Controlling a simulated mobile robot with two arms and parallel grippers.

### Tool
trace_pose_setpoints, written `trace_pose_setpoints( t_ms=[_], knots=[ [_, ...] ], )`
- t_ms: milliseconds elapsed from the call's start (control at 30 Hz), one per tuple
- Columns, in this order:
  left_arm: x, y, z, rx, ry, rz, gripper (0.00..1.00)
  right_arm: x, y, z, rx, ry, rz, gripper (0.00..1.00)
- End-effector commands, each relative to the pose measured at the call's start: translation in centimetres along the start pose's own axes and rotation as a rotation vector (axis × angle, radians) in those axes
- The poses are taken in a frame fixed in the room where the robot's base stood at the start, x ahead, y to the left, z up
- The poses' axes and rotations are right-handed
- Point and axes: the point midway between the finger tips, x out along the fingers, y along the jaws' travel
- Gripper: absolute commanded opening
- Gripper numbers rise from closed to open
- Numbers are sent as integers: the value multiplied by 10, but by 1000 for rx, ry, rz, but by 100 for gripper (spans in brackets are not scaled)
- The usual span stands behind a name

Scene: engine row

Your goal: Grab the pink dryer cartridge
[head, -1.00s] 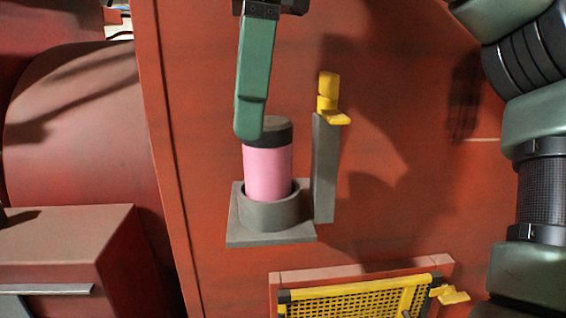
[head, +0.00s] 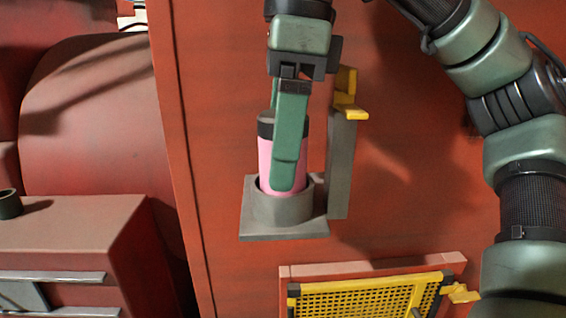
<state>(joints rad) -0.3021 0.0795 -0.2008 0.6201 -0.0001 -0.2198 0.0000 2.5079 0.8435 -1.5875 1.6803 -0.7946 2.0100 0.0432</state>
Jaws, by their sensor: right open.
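The pink dryer cartridge (head: 264,162) has a dark cap and stands upright in a grey round holder (head: 290,208) on the red wall. My right gripper (head: 286,180) points down at the cartridge. One green finger covers the right front of the cartridge, and part of the other shows behind the cap. The jaws are open, with the cartridge at least partly between them. Whether a finger touches it I cannot tell. My left gripper is not in view.
A grey post (head: 340,165) with a yellow latch (head: 347,95) stands just right of the cartridge. Below is a yellow mesh basket (head: 370,300) in a red frame. A red box (head: 65,235) stands at the left, with a dark cup (head: 9,204) on it.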

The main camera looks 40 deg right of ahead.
Motion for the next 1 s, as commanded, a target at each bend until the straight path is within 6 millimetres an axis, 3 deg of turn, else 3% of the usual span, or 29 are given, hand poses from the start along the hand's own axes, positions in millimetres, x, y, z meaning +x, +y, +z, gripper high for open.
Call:
trace_pose_setpoints(
  t_ms=[367, 400, 667, 1000],
  knots=[
    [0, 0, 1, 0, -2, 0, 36, 9, 0, 0, 2, -2, -2, 74],
    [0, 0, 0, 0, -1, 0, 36, 9, 0, 0, 2, -2, -2, 71],
    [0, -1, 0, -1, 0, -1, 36, 9, 0, 0, 1, -2, -1, 0],
    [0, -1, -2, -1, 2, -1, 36, 6, 0, 0, 1, -3, -2, 0]
  ],
)
